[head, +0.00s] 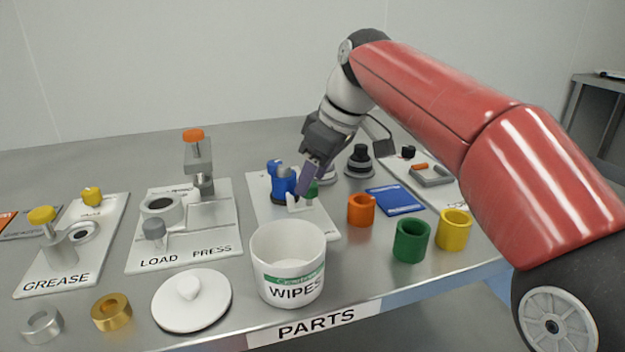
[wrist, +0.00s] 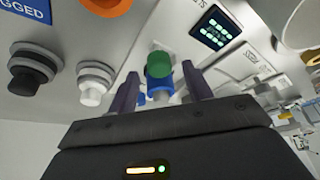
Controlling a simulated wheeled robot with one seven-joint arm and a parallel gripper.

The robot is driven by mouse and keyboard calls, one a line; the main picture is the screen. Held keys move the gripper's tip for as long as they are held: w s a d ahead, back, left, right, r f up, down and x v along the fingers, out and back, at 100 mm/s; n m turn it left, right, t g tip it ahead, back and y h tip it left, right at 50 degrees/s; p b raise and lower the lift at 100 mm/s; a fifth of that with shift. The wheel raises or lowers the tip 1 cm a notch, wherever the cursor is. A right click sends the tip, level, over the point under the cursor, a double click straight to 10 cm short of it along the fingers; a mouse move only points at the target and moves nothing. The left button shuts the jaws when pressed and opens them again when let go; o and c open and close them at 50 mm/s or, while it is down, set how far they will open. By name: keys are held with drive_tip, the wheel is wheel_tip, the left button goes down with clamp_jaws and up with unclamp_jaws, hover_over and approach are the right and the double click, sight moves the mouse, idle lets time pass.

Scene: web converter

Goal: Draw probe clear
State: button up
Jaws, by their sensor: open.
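A blue fixture (head: 284,183) stands on a white plate (head: 262,205) near the middle of the table. A small green cap or knob (head: 313,188) shows beside it, partly behind my gripper (head: 312,178). In the wrist view the green round end (wrist: 158,64) sits in front of a blue body (wrist: 160,84). My gripper (wrist: 160,74) is open there, with one dark finger on each side of the green end and a visible gap on both sides. No part is labelled as the probe, and the fingers hide some of the fixture.
An orange ring (head: 361,209), green ring (head: 412,240) and yellow ring (head: 453,230) stand at the right front. A white wipes tub (head: 288,250) and its lid (head: 192,300) are in front. A black knob (head: 359,160) stands behind. LOAD PRESS (head: 185,250) and GREASE (head: 60,278) stations are left.

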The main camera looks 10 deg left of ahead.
drive_tip(key=shift+a+f, duration=0.25)
drive_tip(key=shift+f, duration=0.35)
clamp_jaws()
drive_tip(key=shift+s+d+f+b, duration=0.1)
drive_tip(key=shift+s+d+b, duration=0.5)
drive_tip(key=shift+s, duration=0.3)
unclamp_jaws()
drive_tip(key=shift+s, duration=0.1)
